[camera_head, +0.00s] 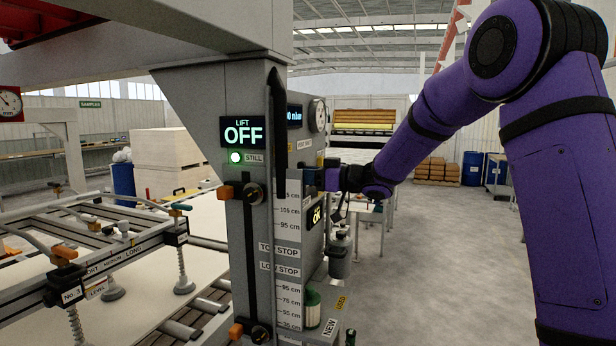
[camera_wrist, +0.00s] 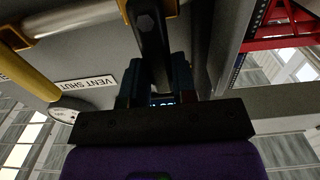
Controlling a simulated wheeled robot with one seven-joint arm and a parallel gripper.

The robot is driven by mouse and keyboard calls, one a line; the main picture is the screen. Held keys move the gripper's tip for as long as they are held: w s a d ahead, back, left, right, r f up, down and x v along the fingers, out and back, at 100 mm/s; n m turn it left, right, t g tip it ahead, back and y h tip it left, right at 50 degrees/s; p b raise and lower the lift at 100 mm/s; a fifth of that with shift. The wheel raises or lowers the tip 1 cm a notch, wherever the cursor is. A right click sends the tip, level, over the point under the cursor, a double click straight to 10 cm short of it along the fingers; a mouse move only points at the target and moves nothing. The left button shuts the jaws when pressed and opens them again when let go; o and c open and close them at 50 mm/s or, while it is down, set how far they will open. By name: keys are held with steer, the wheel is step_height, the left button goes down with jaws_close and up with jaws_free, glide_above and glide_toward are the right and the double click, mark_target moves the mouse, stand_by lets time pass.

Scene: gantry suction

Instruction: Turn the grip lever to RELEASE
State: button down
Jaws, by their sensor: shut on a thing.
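The grip lever (camera_wrist: 150,35) shows in the wrist view as a dark bar with a hex bolt head near its upper end. My gripper (camera_wrist: 155,80) has one finger on each side of it and is shut on its lower part. In the head view my gripper (camera_head: 328,179) is against the right side of the grey gantry column (camera_head: 268,165). The lever cannot be made out there, and the fingertips are partly hidden. No RELEASE marking is readable, so I cannot tell which setting the lever points to.
A plate reading VENT SHUT (camera_wrist: 88,84), a yellow handle (camera_wrist: 30,72) and a pipe (camera_wrist: 75,20) are near the gripper. The column's display (camera_head: 243,132) reads LIFT OFF. A suction frame (camera_head: 100,250) stands left. Open floor (camera_head: 440,260) lies right.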

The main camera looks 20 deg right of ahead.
steer(key=shift+f, duration=0.1)
steer(key=c, duration=0.9)
jaws_free()
steer(key=v, duration=1.1)
